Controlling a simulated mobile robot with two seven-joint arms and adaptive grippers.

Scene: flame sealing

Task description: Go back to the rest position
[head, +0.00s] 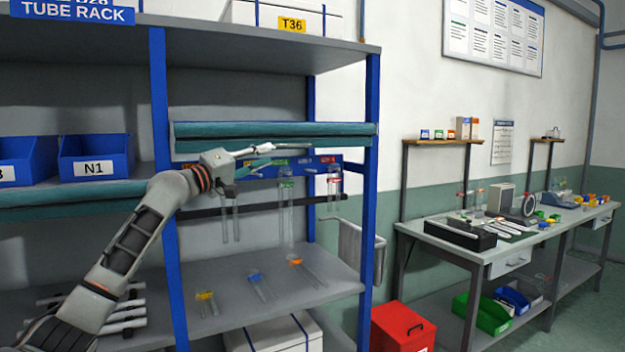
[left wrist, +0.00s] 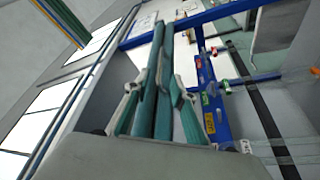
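My left gripper (head: 272,152) is in front of the shelf rack, just before the teal-edged shelf board (head: 215,131). Its two fingers stand apart with nothing seen between them. In the left wrist view the gripper (left wrist: 157,90) also shows its fingers spread, with teal bars behind them. The blue tube rail (head: 325,160) is close behind and below the fingers. Clear tubes hang from it, one with a red cap (head: 334,182) and one with a green cap (head: 287,205). My right gripper is in neither view.
A blue bin marked N1 (head: 95,168) sits left. A workbench (head: 490,250) stands further right.

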